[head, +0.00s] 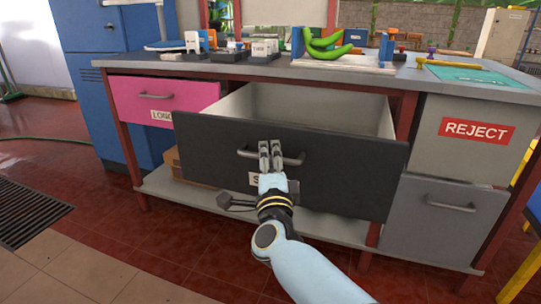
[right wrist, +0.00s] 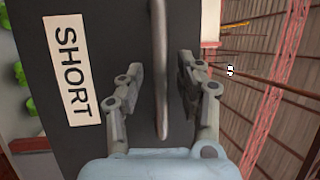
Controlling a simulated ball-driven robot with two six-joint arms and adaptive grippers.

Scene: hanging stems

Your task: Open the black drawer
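The black drawer (head: 345,185) is pulled well out of the bench, and its pale, empty-looking inside shows in the head view. Its grey bar handle (head: 293,161) is on the middle of the front. My right gripper (head: 270,148) is at the handle. In the right wrist view the handle (right wrist: 160,75) runs between the two fingers of my right gripper (right wrist: 160,65), with a gap on each side, so the gripper is open around it. A label reading SHORT (right wrist: 70,75) is on the drawer front. My left gripper is not in view.
A pink drawer (head: 180,95) is at the left, shut or nearly so. A grey REJECT panel (head: 470,150) and a grey drawer (head: 445,218) are at the right. Green bananas (head: 330,50) and small items lie on the bench top (head: 200,66). A blue cabinet (head: 105,70) stands left.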

